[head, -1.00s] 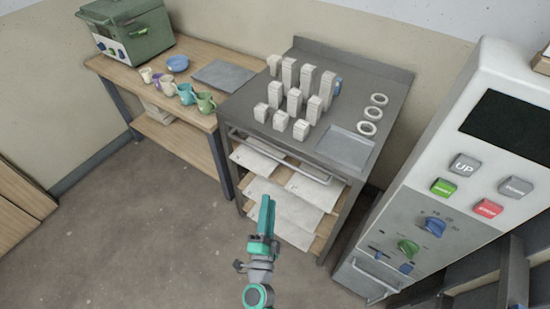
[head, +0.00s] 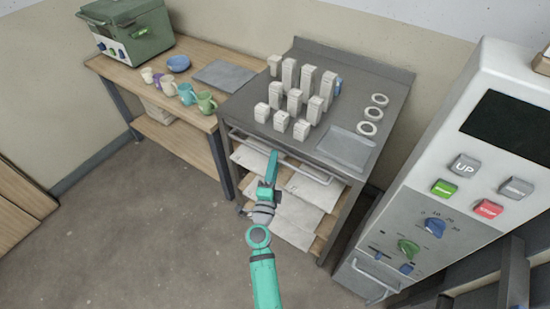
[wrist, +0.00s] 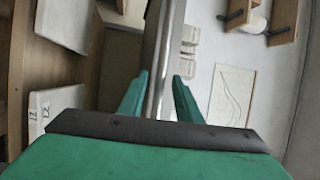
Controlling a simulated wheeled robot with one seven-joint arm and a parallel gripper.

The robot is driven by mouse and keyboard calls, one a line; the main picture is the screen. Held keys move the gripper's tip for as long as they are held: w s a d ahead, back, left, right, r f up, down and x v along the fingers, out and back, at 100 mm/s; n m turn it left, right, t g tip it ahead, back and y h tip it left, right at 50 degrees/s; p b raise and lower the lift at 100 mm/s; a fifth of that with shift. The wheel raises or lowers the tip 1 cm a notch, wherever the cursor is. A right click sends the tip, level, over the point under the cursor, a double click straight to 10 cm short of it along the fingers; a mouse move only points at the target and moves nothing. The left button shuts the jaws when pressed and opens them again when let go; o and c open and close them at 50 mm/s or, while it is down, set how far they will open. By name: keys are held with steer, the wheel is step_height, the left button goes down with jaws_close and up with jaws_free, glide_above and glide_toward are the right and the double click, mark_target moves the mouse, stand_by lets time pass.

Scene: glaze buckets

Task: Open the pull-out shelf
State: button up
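The pull-out shelf sits just under the top of the grey workbench. Its long metal handle bar (head: 308,173) runs along the front, and the shelf looks pushed in. My gripper (head: 272,156) reaches up to the middle of this bar from the front. In the wrist view the bar (wrist: 161,75) runs lengthwise between the two green fingers of my gripper (wrist: 161,92). The fingers stand apart, one on each side of the bar. Whether either finger touches it cannot be told.
White blocks (head: 294,103) and rings (head: 370,114) stand on the workbench top (head: 340,121). Papers lie on lower shelves. A wooden table (head: 205,118) with mugs stands left. A white control panel (head: 458,215) is close on the right. The floor in front is clear.

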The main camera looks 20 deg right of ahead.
steer(key=shift+x, duration=0.95)
jaws_close()
steer(key=shift+s, duration=0.1)
